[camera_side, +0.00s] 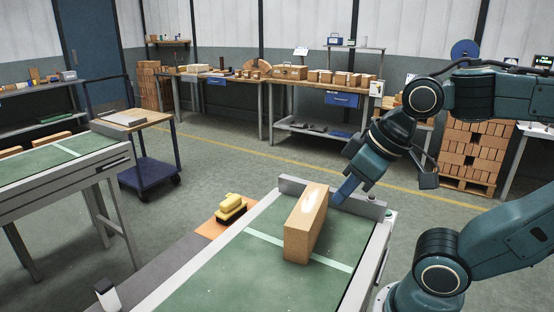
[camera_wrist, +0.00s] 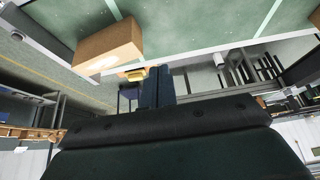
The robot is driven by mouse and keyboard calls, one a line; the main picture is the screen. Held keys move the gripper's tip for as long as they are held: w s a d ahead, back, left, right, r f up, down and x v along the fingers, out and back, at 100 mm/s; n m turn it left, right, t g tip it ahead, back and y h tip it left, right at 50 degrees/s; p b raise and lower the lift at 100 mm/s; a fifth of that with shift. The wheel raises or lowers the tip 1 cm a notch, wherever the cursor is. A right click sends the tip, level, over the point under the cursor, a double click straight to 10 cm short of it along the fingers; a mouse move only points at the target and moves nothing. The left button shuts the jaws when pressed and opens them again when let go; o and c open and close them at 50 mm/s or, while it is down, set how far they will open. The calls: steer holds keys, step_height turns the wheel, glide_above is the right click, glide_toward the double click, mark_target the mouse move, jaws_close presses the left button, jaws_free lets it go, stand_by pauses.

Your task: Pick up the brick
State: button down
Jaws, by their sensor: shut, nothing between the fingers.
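A tan brick (camera_side: 303,228) stands on its narrow side on the green conveyor top (camera_side: 215,275), near the grey end stop (camera_side: 360,205). It also shows at the upper left in the wrist view (camera_wrist: 108,46). My gripper (camera_side: 341,197) has its blue fingers together and empty. In the side view it is just right of the brick's far end, close to the end stop, tilted down to the left. The wrist view shows the shut fingers (camera_wrist: 158,85) pointing up, to the right of the brick with a gap between. Whether they touch the end stop I cannot tell.
A yellow and black object (camera_side: 231,208) sits on an orange patch left of the conveyor. A second conveyor (camera_side: 60,165) and a blue cart (camera_side: 150,172) stand at left. Benches with bricks line the back wall. The green surface in front of the brick is clear.

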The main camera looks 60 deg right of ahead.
steer(key=c, duration=2.2)
jaws_free()
steer(key=shift+c, duration=1.8)
jaws_free()
steer(key=w+d+m+g, duration=0.4)
steer(key=w+d+m, duration=0.4)
steer(key=w+m, duration=0.15)
steer(key=w+d+f+m+g+y, duration=0.1)
steer(key=w+d+f+m, duration=0.1)
steer(key=d, duration=0.4)
steer(key=w+d+f+m+g, duration=0.1)
steer(key=w+d+f+m, duration=0.1)
steer(key=d+f+m, duration=0.2)
steer(key=shift+w+d+f+m+y, duration=0.4)
steer(key=shift+d+f, duration=0.35)
steer(key=shift+d, duration=0.2)
